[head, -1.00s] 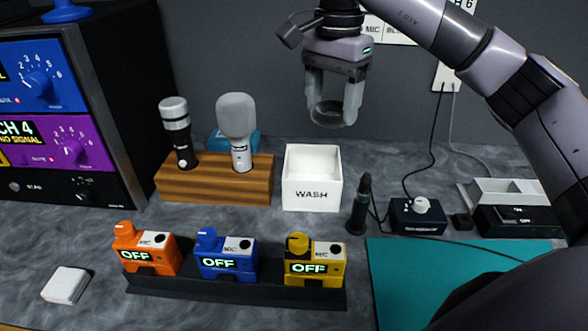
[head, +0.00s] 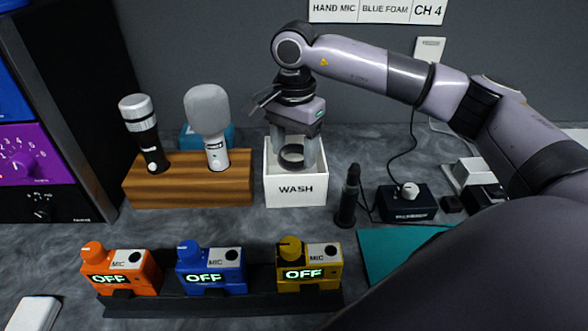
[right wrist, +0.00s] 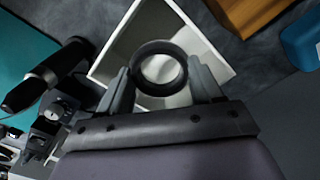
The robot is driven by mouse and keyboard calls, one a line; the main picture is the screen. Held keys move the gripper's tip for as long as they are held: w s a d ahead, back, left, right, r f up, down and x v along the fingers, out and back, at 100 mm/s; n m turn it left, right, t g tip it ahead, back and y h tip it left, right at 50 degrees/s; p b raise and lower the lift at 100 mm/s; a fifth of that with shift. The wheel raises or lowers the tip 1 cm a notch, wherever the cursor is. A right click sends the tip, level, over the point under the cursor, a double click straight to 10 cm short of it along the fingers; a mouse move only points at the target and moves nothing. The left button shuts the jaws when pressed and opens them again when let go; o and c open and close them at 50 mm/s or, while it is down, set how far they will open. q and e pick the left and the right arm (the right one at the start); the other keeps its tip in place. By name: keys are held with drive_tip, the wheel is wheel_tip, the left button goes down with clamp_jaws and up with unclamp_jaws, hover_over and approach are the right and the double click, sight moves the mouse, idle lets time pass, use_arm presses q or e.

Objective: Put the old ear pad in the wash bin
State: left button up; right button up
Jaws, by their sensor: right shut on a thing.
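The old ear pad is a dark ring (head: 292,155); it also shows in the right wrist view (right wrist: 159,68). My right gripper (head: 293,152) is shut on it, one finger on each side, and points down at the wash bin. The wash bin (head: 296,190) is a white open box lettered WASH. In the head view the pad and fingertips are at the bin's mouth, in front of its back wall. In the right wrist view the pad lies over the bin's opening (right wrist: 205,55). How deep it sits is hard to tell. My left gripper is not in view.
A wooden stand (head: 190,190) with two microphones is just left of the bin. A black upright handle (head: 348,195) stands close to its right, beside a small knob box (head: 407,203). Several coloured MIC packs (head: 211,268) sit in a black rack in front.

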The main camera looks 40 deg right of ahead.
sight(294, 170)
drive_tip(key=shift+f, duration=2.9)
drive_tip(key=shift+f, duration=0.15)
drive_tip(key=o, duration=0.7)
wheel_tip(294, 170, up, 12)
drive_tip(key=shift+r, duration=0.2)
drive_tip(key=shift+f, duration=0.1)
